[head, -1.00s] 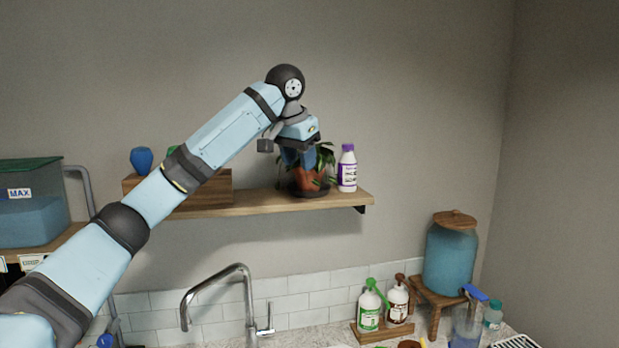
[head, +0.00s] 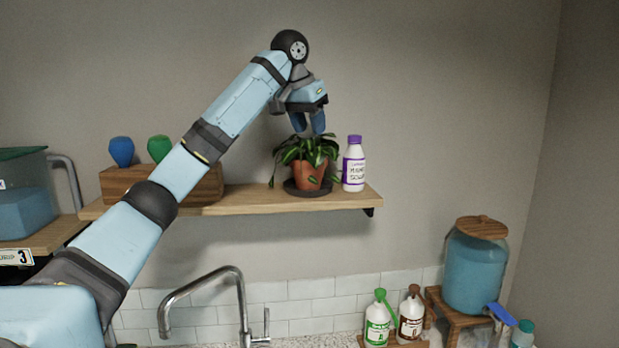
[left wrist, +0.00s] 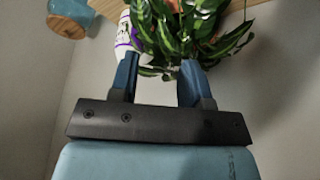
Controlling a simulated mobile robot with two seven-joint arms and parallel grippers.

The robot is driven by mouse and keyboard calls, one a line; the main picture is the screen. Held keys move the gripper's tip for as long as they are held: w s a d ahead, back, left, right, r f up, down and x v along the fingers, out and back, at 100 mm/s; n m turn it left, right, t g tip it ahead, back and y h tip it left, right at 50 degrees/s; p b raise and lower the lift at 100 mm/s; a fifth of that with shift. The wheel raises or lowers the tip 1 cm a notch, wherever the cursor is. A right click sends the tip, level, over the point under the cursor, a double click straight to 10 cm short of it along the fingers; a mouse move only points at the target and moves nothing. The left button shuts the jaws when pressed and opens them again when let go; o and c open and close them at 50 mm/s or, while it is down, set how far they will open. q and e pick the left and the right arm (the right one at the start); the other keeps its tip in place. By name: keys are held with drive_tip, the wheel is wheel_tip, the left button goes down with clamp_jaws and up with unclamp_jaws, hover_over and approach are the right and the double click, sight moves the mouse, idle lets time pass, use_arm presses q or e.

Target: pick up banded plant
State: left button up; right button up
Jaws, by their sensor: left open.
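The banded plant (head: 308,160) has striped green leaves and stands upright in a terracotta pot (head: 308,175) on a dark saucer (head: 290,188) on the wooden shelf. My left gripper (head: 309,130) is above it, pointing down, open and empty, with its fingertips just over the top leaves. In the left wrist view the leaves (left wrist: 185,30) lie beyond the two spread fingers (left wrist: 160,72), and the pot is mostly hidden by foliage. I cannot tell whether the fingertips touch the leaves. My right gripper is not in view.
A white bottle with a purple cap (head: 354,165) stands close to the plant's right on the shelf (head: 245,200). A wooden box (head: 205,187) with blue and green round-topped things is at the left.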

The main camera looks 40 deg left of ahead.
sight(321, 166)
use_arm(q)
drive_tip(key=p+x, duration=0.2)
drive_tip(key=x, duration=0.6)
drive_tip(key=shift+w+d+r, duration=0.1)
drive_tip(key=shift+w, duration=0.05)
clamp_jaws()
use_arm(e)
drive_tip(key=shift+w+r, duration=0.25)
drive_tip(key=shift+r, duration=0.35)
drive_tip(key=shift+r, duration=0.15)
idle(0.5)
